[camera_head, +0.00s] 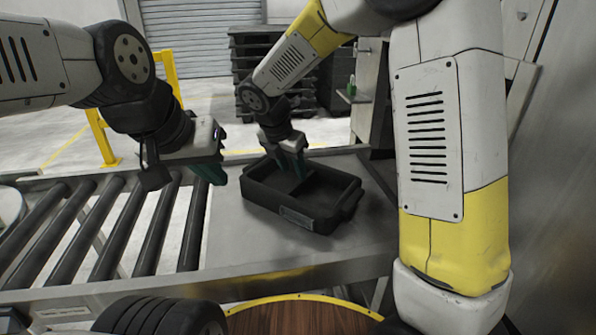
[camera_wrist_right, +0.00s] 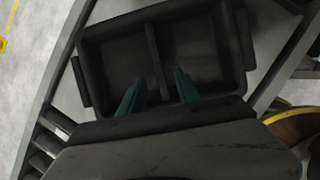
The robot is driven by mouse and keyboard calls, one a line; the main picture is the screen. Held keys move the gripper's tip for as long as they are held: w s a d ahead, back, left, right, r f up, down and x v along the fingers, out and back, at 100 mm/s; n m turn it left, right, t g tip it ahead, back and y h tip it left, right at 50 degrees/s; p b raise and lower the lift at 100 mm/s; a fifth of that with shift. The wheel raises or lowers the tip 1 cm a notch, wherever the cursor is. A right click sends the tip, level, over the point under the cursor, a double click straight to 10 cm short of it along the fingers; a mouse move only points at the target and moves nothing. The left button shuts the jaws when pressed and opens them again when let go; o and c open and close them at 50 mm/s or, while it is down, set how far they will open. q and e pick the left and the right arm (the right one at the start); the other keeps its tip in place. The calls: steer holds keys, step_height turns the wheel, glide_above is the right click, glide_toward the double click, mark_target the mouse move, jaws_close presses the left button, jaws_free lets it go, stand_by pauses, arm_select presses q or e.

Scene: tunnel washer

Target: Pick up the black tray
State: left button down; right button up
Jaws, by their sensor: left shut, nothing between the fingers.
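The black tray (camera_head: 262,197) rests on the flat grey metal surface at the end of the roller conveyor. It is open on top, with a divider, handles at its ends and a pale label on its front. My right gripper (camera_head: 292,166) is over its left part, fingers pointing down. In the right wrist view, the tray (camera_wrist_right: 113,57) has two empty compartments, and my right gripper's green fingers (camera_wrist_right: 160,91) are apart on either side of the divider's line. Contact cannot be told. My left gripper (camera_head: 210,172) is shut and empty, left of the tray.
A roller conveyor (camera_head: 130,225) runs off to the left of the metal surface (camera_head: 230,235). A stack of dark crates (camera_head: 255,50) stands behind on the floor. A yellow rail (camera_head: 103,140) stands at the back left. A metal wall (camera_head: 550,190) closes the right side.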

mark_target(299, 188)
steer(key=shift+w+a+f, duration=0.15)
steer(key=shift+w+f, duration=0.1)
steer(key=shift+w, duration=0.05)
steer(key=shift+w+f, duration=0.2)
steer(key=shift+f, duration=0.1)
steer(key=x, duration=0.4)
steer(key=d+x, duration=0.1)
steer(key=x, duration=0.1)
steer(key=shift+w+f, duration=0.2)
steer(key=shift+w, duration=0.15)
jaws_close()
